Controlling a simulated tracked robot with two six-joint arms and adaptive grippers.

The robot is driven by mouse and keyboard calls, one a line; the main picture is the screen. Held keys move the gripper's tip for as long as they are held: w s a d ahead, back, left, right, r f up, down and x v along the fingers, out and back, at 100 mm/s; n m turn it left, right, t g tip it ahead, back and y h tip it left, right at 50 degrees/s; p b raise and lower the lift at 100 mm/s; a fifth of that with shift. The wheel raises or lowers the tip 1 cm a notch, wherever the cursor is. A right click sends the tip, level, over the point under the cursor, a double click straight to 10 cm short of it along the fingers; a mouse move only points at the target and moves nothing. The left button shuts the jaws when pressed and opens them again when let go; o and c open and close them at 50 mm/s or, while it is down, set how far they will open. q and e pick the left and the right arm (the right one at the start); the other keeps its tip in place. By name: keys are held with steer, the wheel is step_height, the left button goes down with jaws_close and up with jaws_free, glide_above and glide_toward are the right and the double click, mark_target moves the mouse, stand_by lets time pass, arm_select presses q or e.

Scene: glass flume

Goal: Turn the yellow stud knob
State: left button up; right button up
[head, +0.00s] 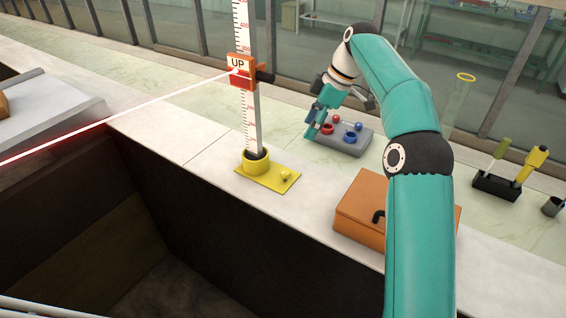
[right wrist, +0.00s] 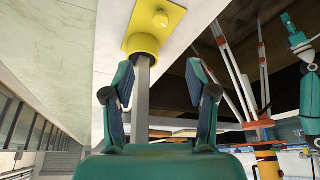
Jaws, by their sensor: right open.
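The yellow stud knob (head: 285,176) is a small round stud on a flat yellow plate (head: 262,184) at the foot of the upright measuring staff. It also shows at the top of the right wrist view (right wrist: 160,20), beyond the yellow collar (right wrist: 142,46). My right gripper (head: 311,122) is open, above the counter behind and to the right of the knob, apart from it. In the right wrist view its two fingers (right wrist: 160,110) are spread, with the grey staff post showing between them. My left gripper does not show in the head view.
The staff (head: 250,115) carries an orange-red "UP" slider (head: 240,70). A grey block with red and blue pieces (head: 345,140) lies by my right gripper. An orange case (head: 362,205) stands in front. A dark open channel (head: 215,245) drops off before the counter.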

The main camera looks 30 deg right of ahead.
mark_target(287, 172)
steer(key=x, duration=1.6)
steer(key=shift+s+d+f, duration=0.1)
steer(key=shift+s, duration=0.2)
jaws_close()
steer(key=shift+b, duration=0.35)
